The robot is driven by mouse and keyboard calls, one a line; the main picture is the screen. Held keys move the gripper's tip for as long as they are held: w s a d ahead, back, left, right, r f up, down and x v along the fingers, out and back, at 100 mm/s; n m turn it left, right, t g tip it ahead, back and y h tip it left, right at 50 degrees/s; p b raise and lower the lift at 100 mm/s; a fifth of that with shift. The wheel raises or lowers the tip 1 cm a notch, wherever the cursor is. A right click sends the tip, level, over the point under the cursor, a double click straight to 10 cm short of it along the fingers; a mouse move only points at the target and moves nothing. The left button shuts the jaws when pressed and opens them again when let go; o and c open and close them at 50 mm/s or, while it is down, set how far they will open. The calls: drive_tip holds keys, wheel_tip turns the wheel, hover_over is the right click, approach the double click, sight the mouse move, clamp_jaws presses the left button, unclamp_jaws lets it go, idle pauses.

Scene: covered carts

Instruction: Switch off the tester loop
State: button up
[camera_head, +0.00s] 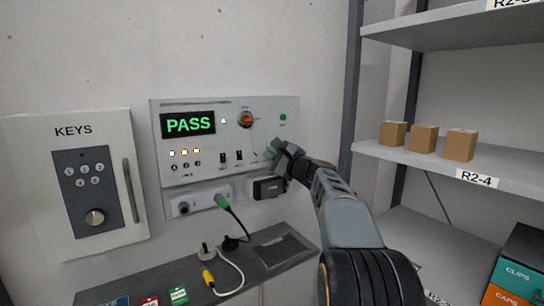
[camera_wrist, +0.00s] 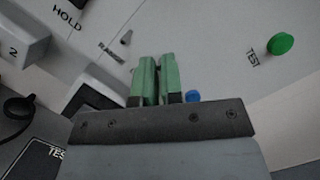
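The grey tester panel (camera_head: 225,150) is on the wall, with a lit green PASS display (camera_head: 188,124). It has an orange-red rotary knob (camera_head: 246,119), a green button (camera_head: 283,117), two black rocker switches (camera_head: 238,155) and a row of small lights and toggles. The green button is labelled TEST in the wrist view (camera_wrist: 280,43). My gripper (camera_head: 272,152) is at the panel's lower right. Its green fingertips (camera_wrist: 158,78) are together with nothing seen between them. A small metal toggle (camera_wrist: 126,38) is ahead and left of them; a blue button (camera_wrist: 193,97) is partly hidden beside them.
Below the panel, a green plug (camera_head: 222,201) sits in a socket, with a dark box (camera_head: 268,187) to its right. Loose cables lie on a shelf (camera_head: 262,262). A KEYS cabinet (camera_head: 75,190) is left; a rack with cardboard boxes (camera_head: 424,138) is right.

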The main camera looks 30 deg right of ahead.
drive_tip(key=shift+o, duration=0.7)
drive_tip(key=b+v, duration=0.2)
drive_tip(key=v, duration=1.1)
drive_tip(key=shift+s+b, duration=0.35)
drive_tip(key=shift+b, duration=0.05)
drive_tip(key=shift+d+f, duration=0.1)
